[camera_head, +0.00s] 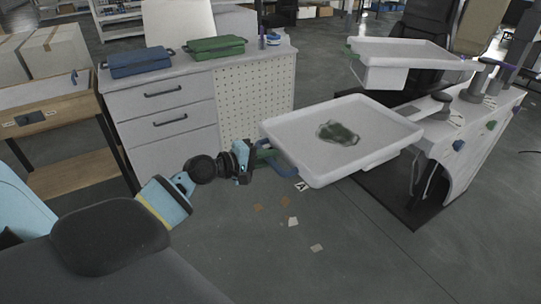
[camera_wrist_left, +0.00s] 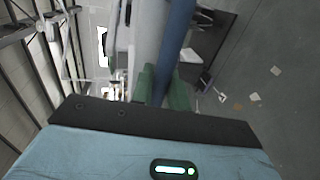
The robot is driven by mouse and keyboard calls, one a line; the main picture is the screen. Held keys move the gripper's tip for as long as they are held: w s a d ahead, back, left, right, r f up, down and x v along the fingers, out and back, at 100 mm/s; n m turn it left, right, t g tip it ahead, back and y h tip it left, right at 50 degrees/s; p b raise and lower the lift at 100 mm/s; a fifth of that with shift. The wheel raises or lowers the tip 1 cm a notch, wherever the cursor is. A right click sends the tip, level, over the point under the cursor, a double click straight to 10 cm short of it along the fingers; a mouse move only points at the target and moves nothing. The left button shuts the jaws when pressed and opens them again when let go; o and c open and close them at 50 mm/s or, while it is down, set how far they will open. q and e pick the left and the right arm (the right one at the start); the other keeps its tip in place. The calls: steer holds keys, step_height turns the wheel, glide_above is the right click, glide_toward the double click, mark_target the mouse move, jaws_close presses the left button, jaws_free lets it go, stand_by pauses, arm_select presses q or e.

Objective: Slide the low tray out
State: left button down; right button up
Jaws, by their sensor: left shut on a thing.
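The low tray (camera_head: 385,116) is a shallow white tray at the centre right of the head view, with a dark green, irregular patch or object (camera_head: 338,133) on its floor. A blue handle (camera_head: 283,168) is on its left side. My left gripper (camera_head: 265,155) is at that handle, and its green fingers are shut on it. In the left wrist view, the fingers (camera_wrist_left: 161,86) close on either side of the blue handle bar (camera_wrist_left: 179,38). My right gripper is not in view.
A second white tray (camera_head: 425,53) with a green handle sits higher, behind the low one. A white workbench (camera_head: 484,120) stands at the right. A drawer cabinet (camera_head: 175,120) bears blue (camera_head: 138,62) and green (camera_head: 215,47) boxes. The floor (camera_head: 330,270) in front is open, with small scraps.

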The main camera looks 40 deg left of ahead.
arm_select(q)
steer(key=shift+w+d, duration=0.15)
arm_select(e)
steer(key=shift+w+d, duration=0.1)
arm_select(q)
steer(key=c, duration=1.6)
jaws_free()
steer(key=shift+o, duration=1)
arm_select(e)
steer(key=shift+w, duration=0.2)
arm_select(q)
steer(key=v, duration=0.7)
steer(key=shift+s+a+b, duration=0.2)
steer(key=shift+s+b, duration=0.1)
steer(key=shift+s, duration=0.1)
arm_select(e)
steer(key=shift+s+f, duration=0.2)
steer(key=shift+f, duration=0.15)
